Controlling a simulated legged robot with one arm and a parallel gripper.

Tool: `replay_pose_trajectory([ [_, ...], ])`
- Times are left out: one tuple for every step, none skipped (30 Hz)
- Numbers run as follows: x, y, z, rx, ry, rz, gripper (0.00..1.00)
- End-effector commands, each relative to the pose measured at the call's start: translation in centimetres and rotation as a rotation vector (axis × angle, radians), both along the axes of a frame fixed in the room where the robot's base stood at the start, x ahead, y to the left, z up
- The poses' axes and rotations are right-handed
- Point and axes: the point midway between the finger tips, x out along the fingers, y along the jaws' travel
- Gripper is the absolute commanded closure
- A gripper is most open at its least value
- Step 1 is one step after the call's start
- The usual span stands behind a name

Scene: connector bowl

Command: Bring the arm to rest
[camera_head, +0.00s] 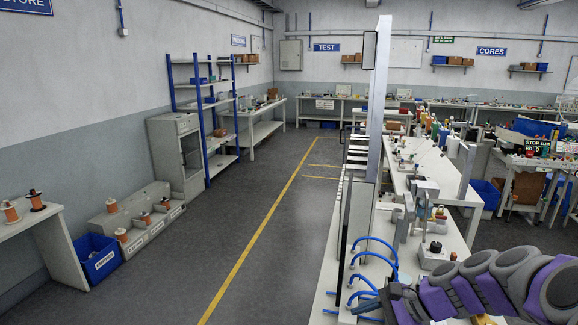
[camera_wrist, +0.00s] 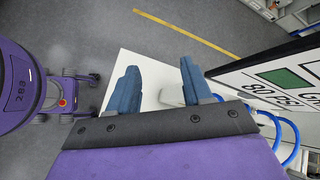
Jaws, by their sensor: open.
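My gripper (camera_wrist: 160,85) shows in the wrist view with its two blue fingers apart and nothing between them. It hangs over the end of a white bench top (camera_wrist: 122,68). In the head view my purple and grey arm reaches in from the lower right, over the near end of the long workbench (camera_head: 312,310).
Blue hoses (camera_head: 375,243) loop beside a tall grey post (camera_head: 376,100) near my arm. A blue bin (camera_head: 98,258) and spools stand at the left. The aisle along the yellow line (camera_head: 262,225) is clear.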

Motion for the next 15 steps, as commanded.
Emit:
replay_pose_trajectory([
  [-1.9,2.0,0.4,-0.050,-0.020,0.091,0.50],
  [-2.9,2.8,0.7,-0.079,-0.034,0.142,0.50],
  [-4.3,3.7,0.8,-0.117,-0.049,0.208,0.50],
  [-5.4,4.3,0.9,-0.144,-0.060,0.258,0.50],
  [-6.5,4.8,0.9,-0.173,-0.070,0.308,0.50],
  [-8.1,5.6,0.9,-0.209,-0.082,0.374,0.50],
  [-9.2,6.0,0.9,-0.237,-0.091,0.422,0.50],
  [-10.3,6.3,0.9,-0.266,-0.102,0.468,0.50],
  [-11.9,6.6,0.8,-0.303,-0.113,0.531,0.50],
  [-13.0,6.7,0.7,-0.329,-0.121,0.577,0.50],
  [-14.2,6.9,0.6,-0.357,-0.128,0.623,0.50],
  [-15.6,6.9,0.5,-0.395,-0.138,0.682,0.50],
  [-16.7,7.0,0.4,-0.423,-0.144,0.724,0.50],
  [-17.8,7.0,0.3,-0.450,-0.151,0.767,0.50],
  [-19.3,6.9,0.1,-0.488,-0.156,0.824,0.50],
])
